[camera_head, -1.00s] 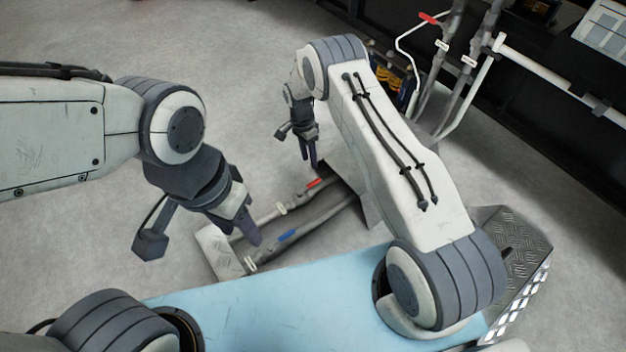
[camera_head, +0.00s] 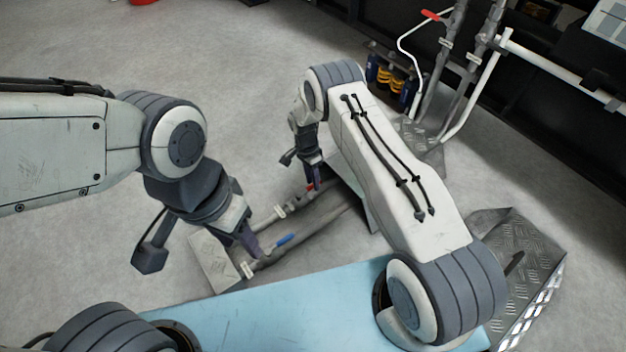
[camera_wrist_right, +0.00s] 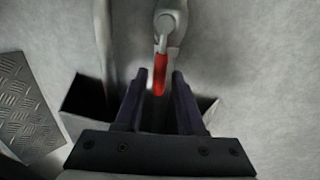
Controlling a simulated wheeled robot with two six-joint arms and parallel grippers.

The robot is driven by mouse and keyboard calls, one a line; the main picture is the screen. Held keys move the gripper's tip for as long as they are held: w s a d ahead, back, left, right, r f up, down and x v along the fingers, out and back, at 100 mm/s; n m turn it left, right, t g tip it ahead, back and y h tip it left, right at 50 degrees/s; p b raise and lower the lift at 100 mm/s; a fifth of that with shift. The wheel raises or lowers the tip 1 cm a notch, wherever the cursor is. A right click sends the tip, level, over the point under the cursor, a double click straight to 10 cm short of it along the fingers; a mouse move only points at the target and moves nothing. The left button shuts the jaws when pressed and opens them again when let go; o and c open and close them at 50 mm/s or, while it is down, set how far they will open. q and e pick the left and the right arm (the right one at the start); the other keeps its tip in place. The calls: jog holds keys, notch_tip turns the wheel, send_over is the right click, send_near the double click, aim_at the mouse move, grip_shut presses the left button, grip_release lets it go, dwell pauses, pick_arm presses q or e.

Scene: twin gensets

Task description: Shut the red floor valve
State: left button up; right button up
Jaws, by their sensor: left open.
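The red floor valve's handle (camera_head: 309,188) sits on a low pipe in the head view, partly hidden by my right gripper (camera_head: 314,182). In the right wrist view, the red handle (camera_wrist_right: 161,76) hangs from a grey valve body (camera_wrist_right: 168,20), its lower end between the fingertips of my right gripper (camera_wrist_right: 160,78). The fingers are open, with a gap on both sides of the handle. My left gripper (camera_head: 249,246) is open near the floor pipes, left of a blue handle (camera_head: 285,239).
Floor pipes run between a pale plate (camera_head: 215,262) and a dark-sided box. Another red handle (camera_head: 431,15) is on upright pipes at the back right. Tread plate (camera_head: 515,245) lies at the right. Grey floor at the left is clear.

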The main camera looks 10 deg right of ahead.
grip_shut()
jog(key=shift+a, duration=0.1)
dwell(1.1)
